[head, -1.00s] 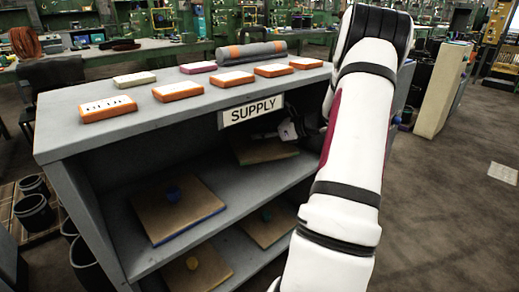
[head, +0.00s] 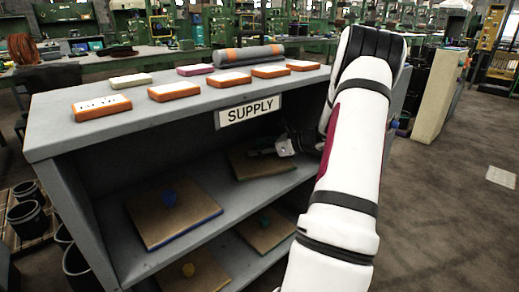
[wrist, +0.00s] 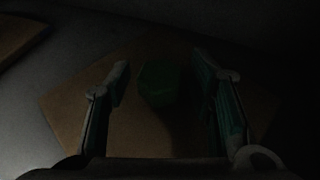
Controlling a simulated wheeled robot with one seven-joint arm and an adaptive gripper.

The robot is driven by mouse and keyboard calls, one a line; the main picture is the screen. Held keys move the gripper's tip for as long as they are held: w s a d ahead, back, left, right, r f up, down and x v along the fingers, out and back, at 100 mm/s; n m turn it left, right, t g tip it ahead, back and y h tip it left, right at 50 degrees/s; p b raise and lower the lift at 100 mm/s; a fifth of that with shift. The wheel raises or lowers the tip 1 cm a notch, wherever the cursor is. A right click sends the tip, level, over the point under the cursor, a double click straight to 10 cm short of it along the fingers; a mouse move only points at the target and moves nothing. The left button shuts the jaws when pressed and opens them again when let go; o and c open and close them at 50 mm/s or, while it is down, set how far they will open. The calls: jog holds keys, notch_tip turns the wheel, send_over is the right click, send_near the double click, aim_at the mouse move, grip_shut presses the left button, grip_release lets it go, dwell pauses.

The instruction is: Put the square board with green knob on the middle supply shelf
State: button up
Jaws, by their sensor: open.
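The square board (head: 246,168) with the green knob lies on the right part of the middle supply shelf (head: 210,183), under the SUPPLY sign. In the wrist view the board (wrist: 70,105) looks flat, with the dark green knob (wrist: 158,82) near its middle. My gripper (wrist: 163,70) is open, with one finger on each side of the knob. Gaps show between the fingers and the knob. In the head view my gripper (head: 285,147) is small, dark and partly hidden by my arm, and the knob cannot be made out.
A blue-knob board (head: 195,215) lies to the left on the same shelf. A yellow-knob board (head: 207,272) and a teal-knob board (head: 275,238) lie on the shelf below. The shelf top (head: 60,130) carries several orange-edged blocks and a grey roll (head: 248,53). The interior is dark.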

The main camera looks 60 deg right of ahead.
jog(key=shift+r, duration=0.1)
jog(key=shift+s+r, duration=0.15)
jog(key=shift+s, duration=0.05)
jog(key=p+v, duration=0.3)
jog(key=v, duration=0.7)
jog(key=shift+s+r+p, duration=0.1)
jog(key=shift+s+p, duration=0.05)
jog(key=shift+p, duration=0.2)
jog(key=shift+s+d+r, duration=0.1)
jog(key=shift+s+r, duration=0.1)
jog(key=shift+s, duration=0.35)
